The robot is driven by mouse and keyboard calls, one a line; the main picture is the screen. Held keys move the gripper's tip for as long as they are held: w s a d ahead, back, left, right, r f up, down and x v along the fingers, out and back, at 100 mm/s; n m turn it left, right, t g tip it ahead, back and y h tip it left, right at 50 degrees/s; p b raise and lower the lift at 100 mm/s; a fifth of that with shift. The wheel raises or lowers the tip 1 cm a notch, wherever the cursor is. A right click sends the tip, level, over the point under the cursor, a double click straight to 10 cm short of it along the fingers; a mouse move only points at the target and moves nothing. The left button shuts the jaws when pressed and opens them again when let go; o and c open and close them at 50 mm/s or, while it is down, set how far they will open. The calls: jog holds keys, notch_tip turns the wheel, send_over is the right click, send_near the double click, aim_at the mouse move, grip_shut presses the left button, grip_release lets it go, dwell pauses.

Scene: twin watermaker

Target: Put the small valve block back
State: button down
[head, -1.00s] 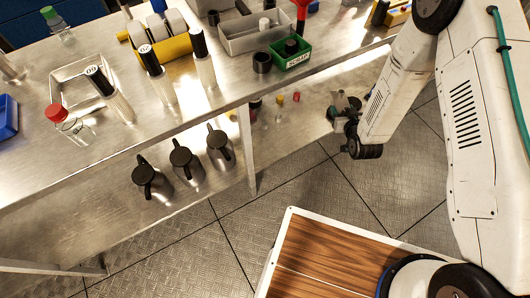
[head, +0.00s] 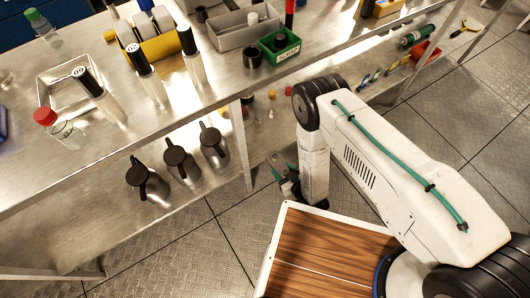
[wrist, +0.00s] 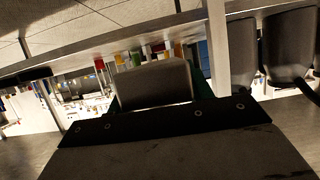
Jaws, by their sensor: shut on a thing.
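My gripper (head: 283,172) hangs low in the head view, in front of the bench's lower shelf and beside my wooden deck. The arm partly hides it. In the wrist view my gripper (wrist: 155,98) is shut on a plain dark grey block, which I take to be the small valve block (wrist: 155,83). Thin green edges show at both sides of the block. In the head view the block is too small and covered to make out clearly.
The metal bench (head: 130,150) carries bottles, a grey bin (head: 238,35) and a green scrap tray (head: 279,48). Black-lidded jugs (head: 178,160) stand on the lower shelf, left of a bench leg (head: 241,145). Small coloured vials stand behind that leg. The floor in front is clear.

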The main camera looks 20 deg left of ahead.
aim_at(275, 164)
jog(key=w+a, duration=0.3)
jog(key=a, duration=0.1)
jog(key=w+a+f, duration=0.1)
jog(key=w+a, duration=0.2)
jog(key=a, duration=0.1)
jog(key=w+a, duration=0.3)
jog(key=a, duration=0.1)
jog(key=shift+w+f, duration=0.1)
jog(key=shift+f, duration=0.1)
jog(key=shift+w+a+f, duration=0.1)
jog(key=shift+a+f, duration=0.05)
jog(key=shift+f, duration=0.75)
jog(key=shift+w+a+f, duration=0.1)
jog(key=shift+a+f, duration=0.05)
jog(key=shift+f, duration=0.7)
jog(key=shift+f, duration=0.1)
jog(key=c, duration=0.6)
grip_release()
jog(key=shift+f, duration=0.1)
jog(key=v, duration=1.2)
jog(key=shift+s+d, duration=0.1)
